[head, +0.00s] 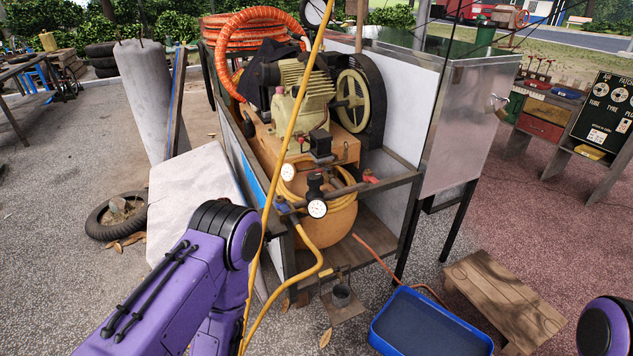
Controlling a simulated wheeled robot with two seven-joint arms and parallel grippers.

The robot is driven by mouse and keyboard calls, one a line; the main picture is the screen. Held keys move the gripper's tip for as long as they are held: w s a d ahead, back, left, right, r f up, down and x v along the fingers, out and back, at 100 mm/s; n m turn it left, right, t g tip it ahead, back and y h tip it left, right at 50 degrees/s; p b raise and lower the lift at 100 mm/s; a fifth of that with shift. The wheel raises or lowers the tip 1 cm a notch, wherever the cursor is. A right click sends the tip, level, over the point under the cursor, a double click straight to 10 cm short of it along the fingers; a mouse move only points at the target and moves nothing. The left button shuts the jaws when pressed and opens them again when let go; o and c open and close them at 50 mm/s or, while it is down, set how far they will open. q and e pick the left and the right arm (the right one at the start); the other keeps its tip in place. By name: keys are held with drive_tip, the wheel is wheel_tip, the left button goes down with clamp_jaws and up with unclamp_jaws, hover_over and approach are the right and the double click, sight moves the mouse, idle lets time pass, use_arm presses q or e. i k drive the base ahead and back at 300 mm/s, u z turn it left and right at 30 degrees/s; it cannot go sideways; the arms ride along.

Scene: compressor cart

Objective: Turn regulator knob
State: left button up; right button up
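The compressor (336,222) is an orange tank with a motor and pump on top, inside a cart frame. A small black regulator knob (315,180) stands above a white round gauge (317,208) at the front of the tank. A second gauge (288,172) is a little up and left of it. My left arm comes in at the bottom left, left of the cart, and bends back down out of the picture. Only a purple part of my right arm shows at the bottom right. Neither gripper is visible.
A yellow hose (314,262) hangs across the cart's front left. A blue tray (427,322) and a low wooden bench (503,296) stand on the ground at front right. A white slab (192,200) leans left of the cart.

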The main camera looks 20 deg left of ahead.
sight(314, 179)
drive_tip(key=k, duration=0.4)
drive_tip(key=u, duration=1.45)
drive_tip(key=i, duration=0.9)
drive_tip(key=z, duration=1.1)
